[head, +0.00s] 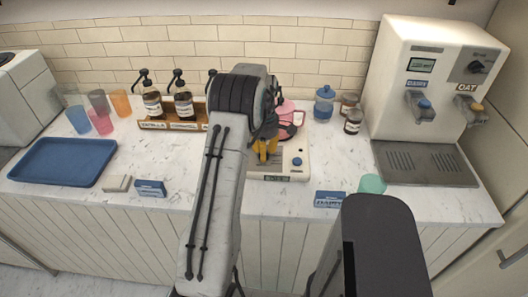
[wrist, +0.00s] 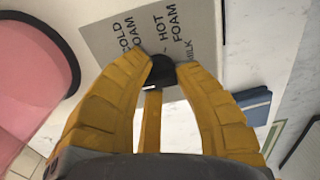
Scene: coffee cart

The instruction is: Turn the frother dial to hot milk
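The frother dial (wrist: 163,72) is a small black knob on a grey label panel (wrist: 112,38) in the wrist view. The panel reads COLD FOAM to the left and HOT FOAM to the right, with MILK partly visible below. A small white mark shows at the dial's lower left edge. My gripper (wrist: 164,66) has its yellow fingertips on both sides of the dial and looks closed on it. In the head view my gripper (head: 266,148) is low at the left of a white appliance base (head: 285,177); my arm hides the dial there.
A pink round item (head: 288,113) stands close behind my gripper and also fills the left of the wrist view (wrist: 28,85). A blue jar (head: 324,104), a syrup rack (head: 170,124), a blue tray (head: 65,162) and a milk dispenser (head: 428,70) stand around.

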